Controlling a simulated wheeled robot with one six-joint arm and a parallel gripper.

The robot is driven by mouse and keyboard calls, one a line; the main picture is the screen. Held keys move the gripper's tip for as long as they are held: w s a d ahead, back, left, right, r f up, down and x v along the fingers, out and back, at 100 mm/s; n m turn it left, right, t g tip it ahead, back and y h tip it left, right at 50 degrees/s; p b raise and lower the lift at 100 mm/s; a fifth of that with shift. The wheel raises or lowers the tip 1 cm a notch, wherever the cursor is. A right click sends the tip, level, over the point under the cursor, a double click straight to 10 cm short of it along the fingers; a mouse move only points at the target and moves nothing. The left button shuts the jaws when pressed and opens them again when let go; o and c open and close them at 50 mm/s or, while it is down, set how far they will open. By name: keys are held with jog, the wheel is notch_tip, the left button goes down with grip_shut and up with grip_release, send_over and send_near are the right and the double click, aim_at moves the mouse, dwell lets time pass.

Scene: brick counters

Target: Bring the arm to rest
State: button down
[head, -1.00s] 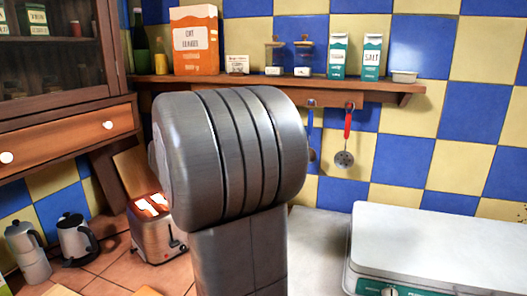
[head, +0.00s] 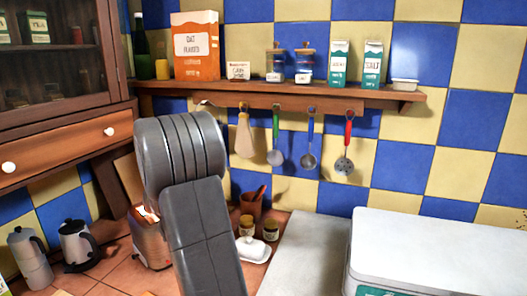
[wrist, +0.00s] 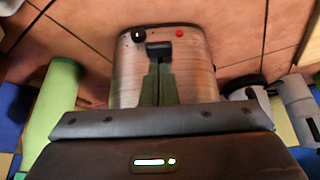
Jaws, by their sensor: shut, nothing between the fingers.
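My arm (head: 200,220) rises in the middle of the head view, its dark grey rounded joint in front of the counter. My gripper (wrist: 159,72) shows in the wrist view, its two narrow fingers together with nothing between them. The metal toaster (wrist: 200,75) lies beyond the fingertips, with a black knob and a red button on its face. I cannot tell whether the fingertips touch it. In the head view the toaster (head: 150,240) is partly hidden behind my arm. My gripper is not seen in the head view.
A kettle (head: 77,243) and a moka pot (head: 30,258) stand left of the toaster. A butter dish (head: 253,250) and jars stand right of my arm. Utensils hang under a shelf (head: 280,95) holding boxes and jars. A white-topped appliance (head: 440,245) is at right.

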jog(key=a+p+v, duration=0.1)
jog(key=p+v, duration=0.4)
jog(key=v, duration=0.5)
jog(key=shift+w+r, duration=0.25)
jog(key=shift+r, duration=0.4)
jog(key=shift+d, duration=0.1)
